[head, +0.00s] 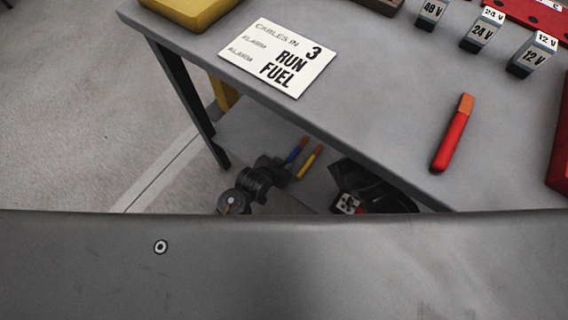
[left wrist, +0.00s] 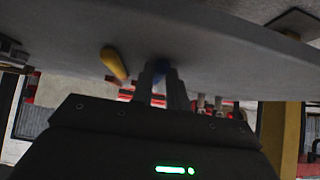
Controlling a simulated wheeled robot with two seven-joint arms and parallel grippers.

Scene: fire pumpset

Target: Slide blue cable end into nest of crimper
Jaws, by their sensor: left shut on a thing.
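The blue cable (head: 293,154) with an orange tip shows low in the head view, below the front edge of the tabletop. My left gripper (left wrist: 160,84) is shut on it. In the left wrist view the blue cable end (left wrist: 160,68) shows between the two fingers. A yellow cable (head: 309,163) with an orange tip lies close beside it, and it also shows left of the fingers in the left wrist view (left wrist: 114,63). I cannot make out the crimper or its nest in either view.
The grey table (head: 390,110) bears a white card (head: 278,57), a red cable (head: 455,135) with an orange tip, voltage-labelled blocks (head: 481,31) and a yellow object (head: 190,8). A red object (head: 559,150) is at the right edge. The table's middle is clear.

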